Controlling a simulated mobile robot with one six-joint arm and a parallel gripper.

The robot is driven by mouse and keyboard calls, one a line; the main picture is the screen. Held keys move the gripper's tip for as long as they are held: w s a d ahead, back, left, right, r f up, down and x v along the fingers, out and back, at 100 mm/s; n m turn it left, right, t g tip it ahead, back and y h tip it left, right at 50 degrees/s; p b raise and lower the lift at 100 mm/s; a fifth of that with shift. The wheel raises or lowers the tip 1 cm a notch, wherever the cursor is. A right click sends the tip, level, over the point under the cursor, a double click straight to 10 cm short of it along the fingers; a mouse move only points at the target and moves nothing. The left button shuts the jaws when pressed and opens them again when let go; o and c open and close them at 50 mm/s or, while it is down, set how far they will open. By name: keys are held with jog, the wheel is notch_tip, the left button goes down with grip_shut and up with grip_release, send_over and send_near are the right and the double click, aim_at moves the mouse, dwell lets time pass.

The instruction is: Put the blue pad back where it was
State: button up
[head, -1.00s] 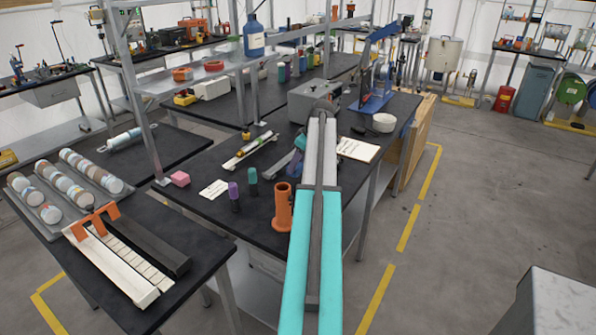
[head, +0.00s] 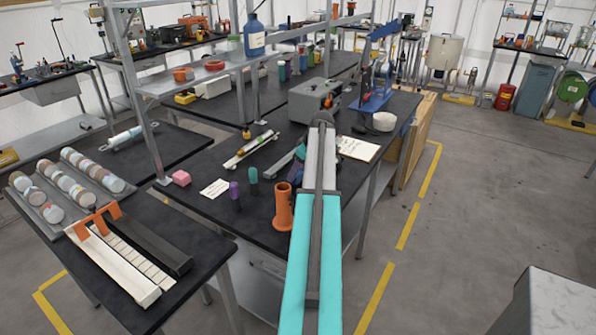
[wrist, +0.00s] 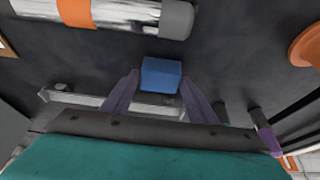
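The blue pad (wrist: 160,74) is a small block in the wrist view. It sits between the tips of the two purple fingers of my gripper (wrist: 160,82), with a finger against each side and no clear gap. I cannot tell whether the pad touches the dark table top below it. In the head view, my gripper (head: 296,172) is low over the middle black table, behind the orange holder and partly covered by my arm. The pad cannot be made out there.
A silvery cylinder with an orange band (wrist: 110,12) lies beyond the fingers. A grey machine (head: 313,97) stands behind. A paper sheet (head: 357,148) lies to the right.

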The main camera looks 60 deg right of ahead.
jog(key=shift+o, duration=0.9)
jog(key=shift+r, duration=0.1)
jog(key=shift+r, duration=0.15)
jog(key=b+v, duration=0.2)
jog(key=v, duration=1)
